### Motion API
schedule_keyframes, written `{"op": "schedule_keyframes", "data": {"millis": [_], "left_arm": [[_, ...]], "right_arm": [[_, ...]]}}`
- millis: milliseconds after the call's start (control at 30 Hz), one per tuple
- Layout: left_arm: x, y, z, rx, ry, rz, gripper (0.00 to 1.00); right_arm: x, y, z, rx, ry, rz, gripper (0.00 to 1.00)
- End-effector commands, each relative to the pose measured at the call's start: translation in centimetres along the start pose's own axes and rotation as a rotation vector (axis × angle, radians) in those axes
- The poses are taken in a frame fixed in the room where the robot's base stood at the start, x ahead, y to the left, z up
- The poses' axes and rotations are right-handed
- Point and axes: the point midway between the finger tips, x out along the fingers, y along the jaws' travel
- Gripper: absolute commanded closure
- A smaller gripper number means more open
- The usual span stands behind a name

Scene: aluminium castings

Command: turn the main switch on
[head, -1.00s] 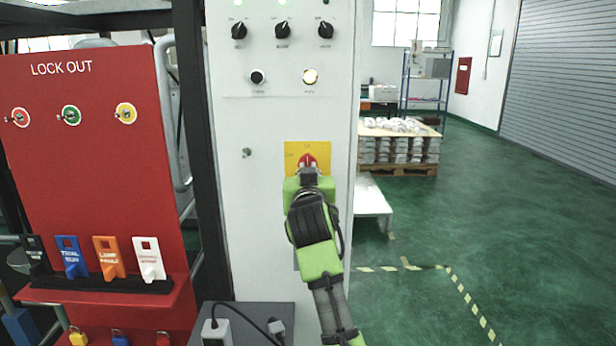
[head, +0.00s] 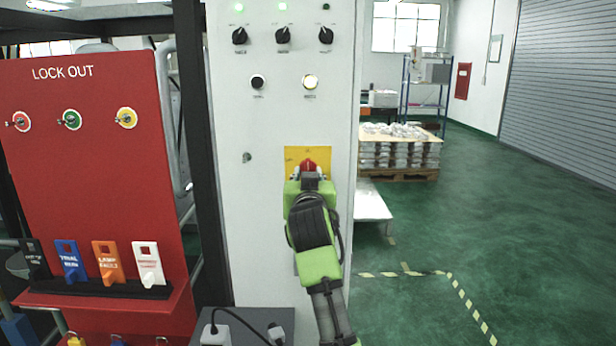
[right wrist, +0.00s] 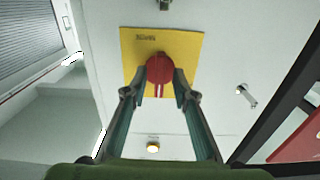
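The main switch is a round red knob (head: 309,164) on a yellow plate (head: 293,155) on the light grey cabinet front. In the right wrist view the red knob (right wrist: 159,68) shows with a pale line on it, on the yellow plate (right wrist: 190,48). My right gripper (right wrist: 160,88) is at the switch, its two parted fingers on either side of the knob, with no clear grip on it. The gripper (head: 309,174) covers the lower part of the plate in the head view. My left gripper is not in view.
The cabinet (head: 262,200) carries several black selectors and a lit button (head: 310,82) above the switch. A red lockout board (head: 90,190) with tags stands at the left. A loaded pallet (head: 400,155) stands behind on the right. The green floor at the right is clear.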

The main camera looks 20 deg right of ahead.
Motion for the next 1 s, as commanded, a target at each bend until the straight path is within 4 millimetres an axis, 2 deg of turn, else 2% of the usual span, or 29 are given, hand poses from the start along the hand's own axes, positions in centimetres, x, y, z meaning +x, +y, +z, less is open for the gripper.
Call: {"op": "schedule_keyframes", "data": {"millis": [167,400,600,1000], "left_arm": [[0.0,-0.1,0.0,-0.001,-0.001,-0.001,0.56],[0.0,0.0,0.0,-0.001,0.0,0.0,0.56],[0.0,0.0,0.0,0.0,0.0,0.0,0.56],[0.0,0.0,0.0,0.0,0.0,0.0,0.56]], "right_arm": [[-1.1,-0.1,0.0,0.001,0.001,-0.001,0.74],[-4.8,-0.1,0.1,0.003,0.0,-0.002,0.74],[-7.1,-0.1,0.0,0.002,0.0,0.0,0.74],[-7.5,0.0,0.2,-0.001,-0.004,0.0,0.74]]}}
